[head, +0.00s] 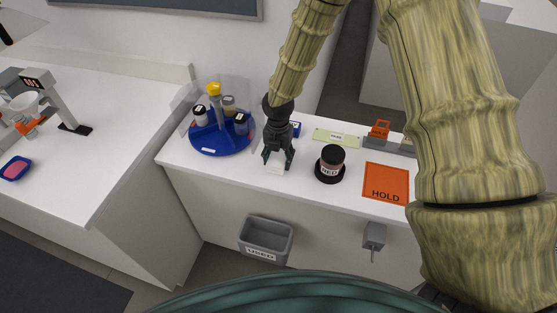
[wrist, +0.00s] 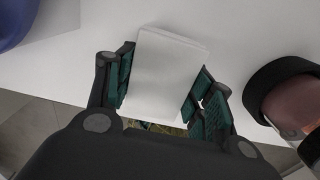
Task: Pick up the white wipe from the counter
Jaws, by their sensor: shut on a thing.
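The white wipe (wrist: 160,75) is a pale flat rectangle between the two green-padded fingers of my gripper (wrist: 162,92) in the wrist view. The fingers are shut on its two sides. In the head view my gripper (head: 277,163) points down over the front part of the white counter (head: 230,172), and the wipe (head: 276,169) shows between its fingertips. I cannot tell whether the wipe still touches the counter.
A blue round carousel (head: 222,145) with jars stands left of my gripper. A dark-lidded jar labelled RED (head: 331,163) stands close on the right. Beyond it lies an orange HOLD mat (head: 386,184). A grey bin (head: 266,238) sits below the counter's front edge.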

